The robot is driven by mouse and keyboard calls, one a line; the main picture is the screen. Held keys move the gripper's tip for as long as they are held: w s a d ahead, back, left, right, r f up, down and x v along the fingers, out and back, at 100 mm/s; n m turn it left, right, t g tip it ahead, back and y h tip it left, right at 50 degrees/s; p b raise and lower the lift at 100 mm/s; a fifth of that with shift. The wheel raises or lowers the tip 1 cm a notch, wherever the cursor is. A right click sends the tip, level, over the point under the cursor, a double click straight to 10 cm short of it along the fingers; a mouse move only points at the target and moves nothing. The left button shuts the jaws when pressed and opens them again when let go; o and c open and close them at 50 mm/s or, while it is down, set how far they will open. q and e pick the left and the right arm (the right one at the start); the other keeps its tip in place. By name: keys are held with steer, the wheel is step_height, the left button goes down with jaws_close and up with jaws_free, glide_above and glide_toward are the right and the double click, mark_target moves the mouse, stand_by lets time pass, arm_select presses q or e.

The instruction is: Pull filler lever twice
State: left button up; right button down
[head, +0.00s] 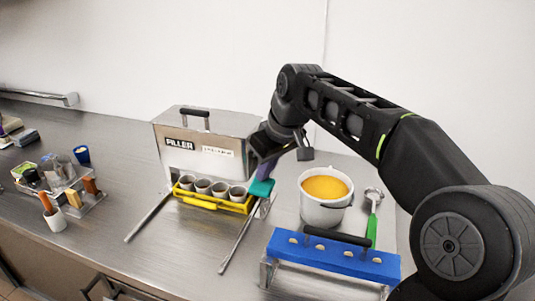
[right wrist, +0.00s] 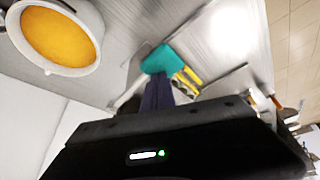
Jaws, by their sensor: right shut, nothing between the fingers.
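The filler (head: 205,135) is a grey metal box labelled FILLER with a black top handle, standing mid-table in the head view. A teal lever grip (head: 262,188) shows at its right front side, and also in the right wrist view (right wrist: 163,60). My right gripper (head: 264,174) reaches down from the right, its dark purple fingers shut and empty. The fingertips are right at the teal grip from above; I cannot tell whether they touch. In the right wrist view the fingers (right wrist: 157,96) point at the grip and overlap its lower edge. My left gripper is not in view.
A yellow carrier (head: 212,203) with several cups sits at the filler's front between two metal rails. A white pot (head: 325,212) of orange mix, a green-handled scoop (head: 372,222) and a blue rack (head: 333,258) stand right. Small containers (head: 70,185) stand left. Bare table lies front left.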

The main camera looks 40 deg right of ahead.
step_height(320, 180, up, 4)
steer(key=p, duration=0.3)
steer(key=shift+r, duration=0.1)
steer(key=shift+r+p, duration=0.8)
steer(key=shift+r, duration=0.15)
steer(key=shift+f, duration=0.15)
steer(key=shift+f+b, duration=3.3)
steer(key=shift+f, duration=0.7)
steer(key=shift+r, duration=0.2)
